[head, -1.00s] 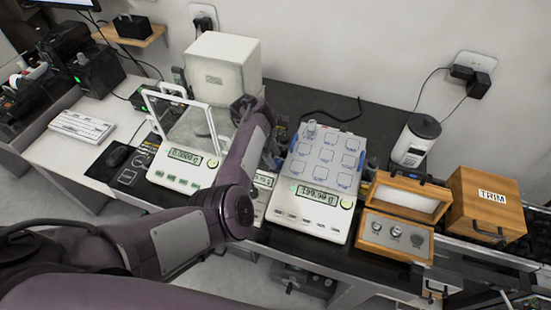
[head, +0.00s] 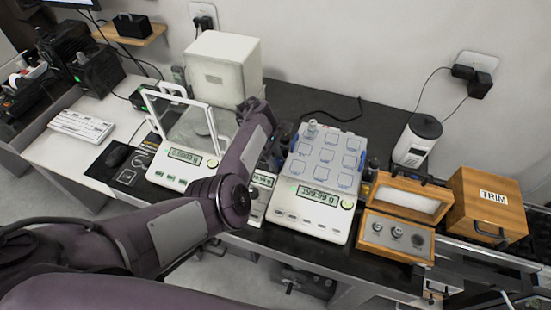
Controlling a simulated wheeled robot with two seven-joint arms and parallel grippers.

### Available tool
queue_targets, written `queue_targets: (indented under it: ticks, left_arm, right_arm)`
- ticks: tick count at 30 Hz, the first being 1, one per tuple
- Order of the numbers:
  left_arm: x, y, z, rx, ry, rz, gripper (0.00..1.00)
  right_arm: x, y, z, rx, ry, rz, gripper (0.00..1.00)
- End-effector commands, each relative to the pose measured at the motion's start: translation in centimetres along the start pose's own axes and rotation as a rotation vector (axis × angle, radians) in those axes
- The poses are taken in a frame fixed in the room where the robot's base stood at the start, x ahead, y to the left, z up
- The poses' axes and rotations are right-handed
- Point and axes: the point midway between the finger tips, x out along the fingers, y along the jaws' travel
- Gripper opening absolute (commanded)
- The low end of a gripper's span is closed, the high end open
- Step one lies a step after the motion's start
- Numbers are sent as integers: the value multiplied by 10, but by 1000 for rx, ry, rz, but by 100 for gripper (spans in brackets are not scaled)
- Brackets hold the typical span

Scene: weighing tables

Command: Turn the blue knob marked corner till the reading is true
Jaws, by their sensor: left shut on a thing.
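The middle balance (head: 312,214) is white, with a lit display (head: 318,196) that looks like 199-something grams; the last digits are hard to read. Its blue-grey pan (head: 325,157) has several marked squares, and a small metal weight (head: 312,125) stands at its far left corner. My left gripper (head: 276,150) is down at the balance's left side, largely hidden behind my own forearm. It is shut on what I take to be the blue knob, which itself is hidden. My right gripper is not in view.
A glass-shielded balance (head: 180,178) stands to the left, a white box (head: 222,68) behind it. A smaller display (head: 263,180) shows beside my forearm. To the right are an open wooden weight case (head: 398,222), a TRIM box (head: 488,205) and a white canister (head: 415,142).

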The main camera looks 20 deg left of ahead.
Motion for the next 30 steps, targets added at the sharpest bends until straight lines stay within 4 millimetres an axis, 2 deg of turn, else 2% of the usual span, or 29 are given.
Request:
queue_targets:
  ticks: [4,12,13,15,23,26,30]
  left_arm:
    - [0,1,-1,88,1,-36,7]
    - [0,1,0,95,0,-39,7]
    - [0,1,0,95,1,-38,33]
    - [0,1,0,95,0,-38,39]
    - [-1,1,0,93,0,-38,39]
    - [-9,1,-1,92,2,-38,39]
    - [-32,3,-1,93,3,-35,39]
  right_arm:
    - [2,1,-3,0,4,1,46]
    - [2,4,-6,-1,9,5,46]
    - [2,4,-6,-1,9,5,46]
    - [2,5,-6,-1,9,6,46]
    - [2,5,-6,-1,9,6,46]
    - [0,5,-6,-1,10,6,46]
    - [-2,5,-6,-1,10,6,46]
